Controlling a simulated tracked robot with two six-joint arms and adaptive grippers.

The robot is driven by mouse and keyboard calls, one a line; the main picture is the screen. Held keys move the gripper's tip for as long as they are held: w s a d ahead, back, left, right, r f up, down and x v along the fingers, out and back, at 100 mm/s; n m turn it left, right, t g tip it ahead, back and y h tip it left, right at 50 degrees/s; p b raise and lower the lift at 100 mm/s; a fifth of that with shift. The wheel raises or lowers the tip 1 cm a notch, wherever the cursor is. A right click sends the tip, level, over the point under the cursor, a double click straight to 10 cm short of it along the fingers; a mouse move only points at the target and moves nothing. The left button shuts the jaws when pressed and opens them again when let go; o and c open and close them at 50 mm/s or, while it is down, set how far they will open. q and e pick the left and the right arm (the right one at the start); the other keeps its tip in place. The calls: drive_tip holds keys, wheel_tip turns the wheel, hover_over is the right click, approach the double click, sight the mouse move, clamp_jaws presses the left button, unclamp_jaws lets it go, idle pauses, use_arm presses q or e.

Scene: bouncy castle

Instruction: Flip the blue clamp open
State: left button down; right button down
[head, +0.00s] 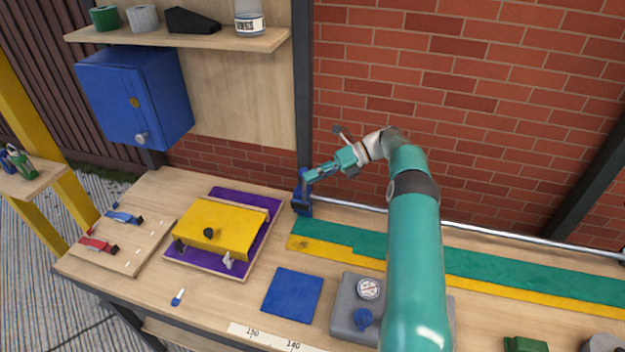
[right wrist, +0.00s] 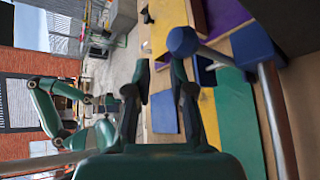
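A small blue clamp (head: 123,216) lies on the wooden board at the far left, beside a red one (head: 99,244). A blue upright fitting (head: 302,205) stands at the left end of the metal rail. My right gripper (head: 313,175) is close to the top of this fitting, far right of the board; I cannot tell whether they touch. In the right wrist view its two fingers (right wrist: 160,75) are apart with nothing gripped between them. A blue knob (right wrist: 183,41) on a grey rod is just beside the fingertips. My left gripper is out of view.
A yellow block (head: 225,222) on a purple base stands between the board (head: 135,258) and the rail. A blue square mat (head: 293,293) and a grey box with a gauge (head: 368,288) are in front. A blue cabinet (head: 135,98) and shelf (head: 180,38) are behind.

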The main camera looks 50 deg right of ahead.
wheel_tip(320, 180, up, 8)
drive_tip(key=t, duration=0.1)
drive_tip(key=shift+w+d, duration=0.3)
drive_tip(key=shift+w, duration=0.15)
drive_tip(key=shift+s+a, duration=0.1)
